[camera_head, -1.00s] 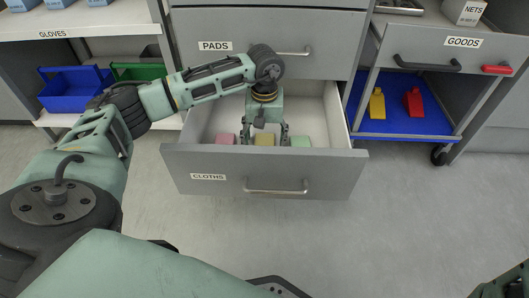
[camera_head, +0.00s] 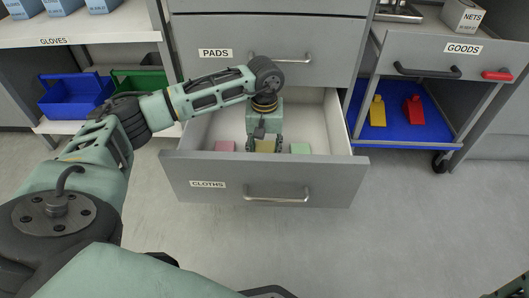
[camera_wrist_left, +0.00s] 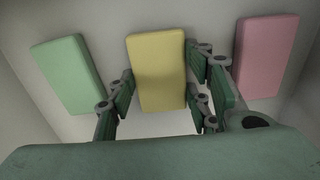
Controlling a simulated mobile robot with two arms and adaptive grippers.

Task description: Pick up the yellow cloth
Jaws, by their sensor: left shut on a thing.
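The yellow cloth (camera_head: 264,147), a folded block, lies in the open drawer labelled CLOTHS, between a pink cloth (camera_head: 225,146) and a green cloth (camera_head: 300,148). My left gripper (camera_head: 265,142) reaches down into the drawer and is shut on the yellow cloth. In the left wrist view the finger pads stand on both sides of the yellow cloth (camera_wrist_left: 157,70), with the green cloth (camera_wrist_left: 68,75) to the left and the pink cloth (camera_wrist_left: 265,55) to the right, both clear of the fingers. My right gripper does not show.
The drawer front (camera_head: 264,180) and its side walls surround my gripper. The closed PADS drawer (camera_head: 300,45) is just above and behind. At left are shelves with a blue bin (camera_head: 75,95); at right stands a cart with a blue lower tray (camera_head: 395,130). The floor in front is clear.

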